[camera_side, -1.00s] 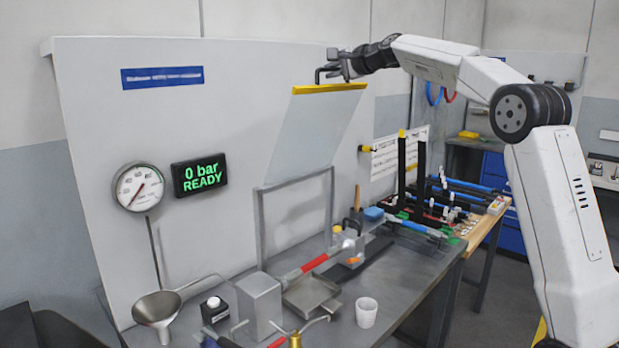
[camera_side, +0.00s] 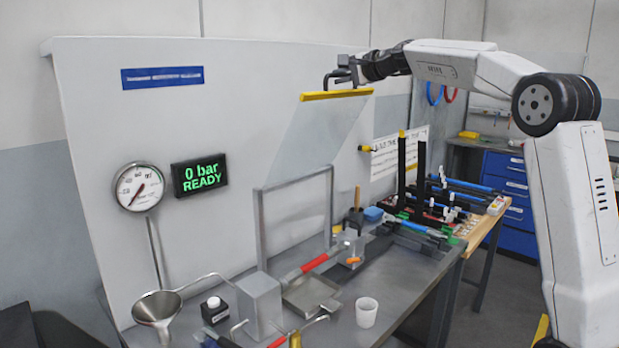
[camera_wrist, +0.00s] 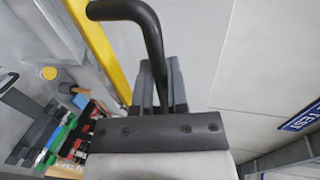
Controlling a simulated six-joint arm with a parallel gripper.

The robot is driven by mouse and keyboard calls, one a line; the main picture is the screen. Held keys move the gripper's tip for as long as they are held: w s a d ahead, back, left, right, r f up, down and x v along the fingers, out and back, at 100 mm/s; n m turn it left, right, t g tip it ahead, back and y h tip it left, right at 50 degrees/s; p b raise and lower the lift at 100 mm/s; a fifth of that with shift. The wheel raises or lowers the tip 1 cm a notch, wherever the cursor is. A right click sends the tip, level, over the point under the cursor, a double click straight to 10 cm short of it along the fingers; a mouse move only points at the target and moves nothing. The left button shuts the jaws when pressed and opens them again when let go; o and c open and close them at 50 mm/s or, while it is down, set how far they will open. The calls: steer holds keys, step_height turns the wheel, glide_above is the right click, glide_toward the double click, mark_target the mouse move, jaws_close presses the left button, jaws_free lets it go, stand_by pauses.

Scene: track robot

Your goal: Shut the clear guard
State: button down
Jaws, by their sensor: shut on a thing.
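The clear guard (camera_side: 322,130) is raised and tilted above its grey frame (camera_side: 262,225) on the bench. A yellow strip (camera_side: 336,95) runs along its top edge, and a black bent handle (camera_side: 329,80) stands on that strip. My gripper (camera_side: 345,74) is shut on the handle. In the wrist view the black handle (camera_wrist: 150,30) runs down between the fingers of my gripper (camera_wrist: 160,85), beside the yellow strip (camera_wrist: 97,45). The fingers partly hide the gripped part of the handle.
Below the guard, the bench holds a metal block (camera_side: 260,304), a tray (camera_side: 311,293), a red-sleeved lever (camera_side: 315,262) and a white cup (camera_side: 366,312). A funnel (camera_side: 158,308) stands at left. The display (camera_side: 199,173) reads 0 bar READY. The air before the guard looks clear.

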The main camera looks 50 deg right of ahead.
steer(key=shift+s+f, duration=0.4)
steer(key=shift+s, duration=0.25)
steer(key=shift+s+f, duration=0.4)
steer(key=shift+s, duration=0.3)
steer(key=shift+s+f, duration=0.4)
steer(key=shift+s, duration=0.25)
steer(key=s+f, duration=0.4)
steer(key=s, duration=0.1)
steer(key=shift+f, duration=0.25)
steer(key=shift+s, duration=0.1)
steer(key=shift+s, duration=0.1)
steer(key=s+f, duration=0.4)
steer(key=f, duration=0.1)
steer(key=shift+f, duration=0.2)
stand_by(0.4)
stand_by(0.4)
